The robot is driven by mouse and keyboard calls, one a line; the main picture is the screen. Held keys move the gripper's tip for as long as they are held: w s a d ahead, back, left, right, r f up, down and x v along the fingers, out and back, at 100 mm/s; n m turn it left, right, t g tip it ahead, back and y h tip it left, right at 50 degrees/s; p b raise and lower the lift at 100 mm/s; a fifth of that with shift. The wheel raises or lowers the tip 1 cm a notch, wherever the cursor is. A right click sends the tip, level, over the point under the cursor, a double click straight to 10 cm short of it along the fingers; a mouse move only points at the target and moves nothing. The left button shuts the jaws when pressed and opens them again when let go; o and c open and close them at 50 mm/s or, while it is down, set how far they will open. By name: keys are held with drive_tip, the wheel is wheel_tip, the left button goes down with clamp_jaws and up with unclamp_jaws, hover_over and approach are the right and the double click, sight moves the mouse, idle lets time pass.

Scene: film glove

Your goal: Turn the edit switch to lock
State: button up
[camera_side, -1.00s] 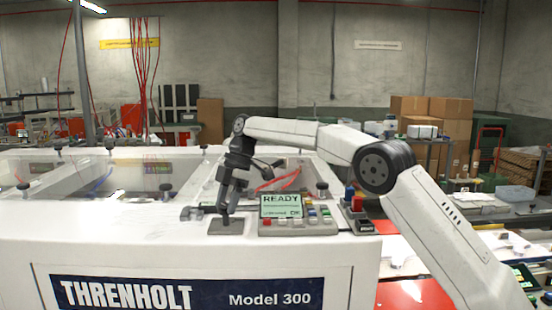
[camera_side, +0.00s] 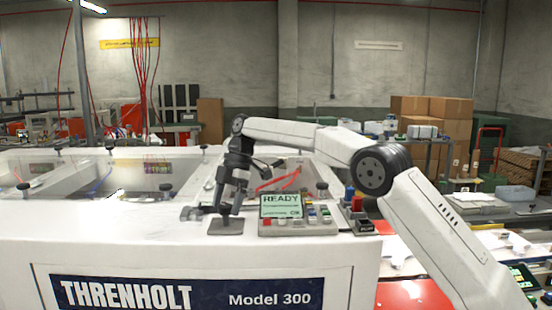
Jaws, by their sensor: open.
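My gripper (camera_side: 226,210) points down over a small grey plate (camera_side: 226,227) on the white machine top, left of the control panel. Its jaws are open, and its fingertips are close to the plate. Whether they touch anything there cannot be told. The edit switch cannot be made out clearly; the fingers may cover it.
A small box with a red button (camera_side: 357,203) stands right of the panel. Black knobs (camera_side: 322,189) rise from the machine's frame. The white front of the machine (camera_side: 200,255) carries a "THRENHOLT Model 300" sign (camera_side: 188,294). The white top left of my gripper is mostly clear.

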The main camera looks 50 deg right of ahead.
drive_tip(key=shift+r, duration=0.1)
drive_tip(key=v, duration=0.7)
drive_tip(key=shift+r, duration=0.2)
idle(0.5)
drive_tip(key=shift+d, duration=0.2)
drive_tip(key=shift+a, duration=0.1)
